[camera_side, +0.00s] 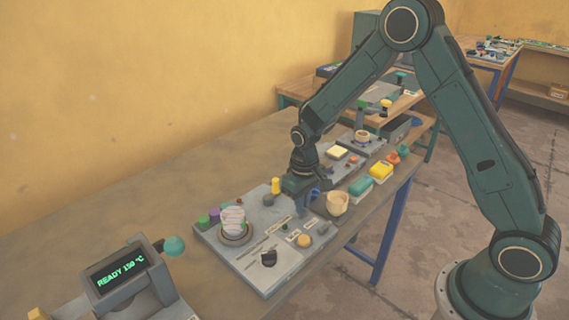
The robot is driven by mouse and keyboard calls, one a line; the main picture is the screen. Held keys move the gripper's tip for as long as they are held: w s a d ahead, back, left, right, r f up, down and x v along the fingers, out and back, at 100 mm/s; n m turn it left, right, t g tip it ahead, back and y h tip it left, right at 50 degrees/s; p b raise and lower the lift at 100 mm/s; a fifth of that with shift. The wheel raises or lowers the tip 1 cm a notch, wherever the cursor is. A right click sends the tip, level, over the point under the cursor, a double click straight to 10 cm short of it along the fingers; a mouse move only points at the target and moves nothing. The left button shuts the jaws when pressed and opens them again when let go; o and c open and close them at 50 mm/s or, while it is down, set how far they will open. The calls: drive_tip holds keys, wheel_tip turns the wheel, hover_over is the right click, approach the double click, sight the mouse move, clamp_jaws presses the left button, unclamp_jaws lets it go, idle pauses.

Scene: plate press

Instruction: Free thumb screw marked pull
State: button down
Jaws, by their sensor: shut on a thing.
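My gripper (305,202) points down over the right part of a grey panel (222,253) on the table. It is shut on a small part low on the panel, mostly hidden by the jaws. A bit of blue (314,194) shows at the jaws; I cannot tell if it is the held part. Labels on the panel are too small to read, so I cannot pick out the thumb screw marked pull. A black knob (268,259) and an orange knob (304,241) sit on the panel's front part.
A striped round piece (233,221) stands at the panel's left. A beige cup (337,203) is close right of my gripper, with a green block (360,186) and a yellow block (381,171) beyond. A display (120,268) reads READY 150 °C. The table's back left is clear.

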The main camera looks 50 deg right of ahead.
idle(0.3)
drive_tip(key=c, duration=1.5)
unclamp_jaws()
drive_tip(key=shift+r, duration=0.1)
wheel_tip(320, 180, up, 14)
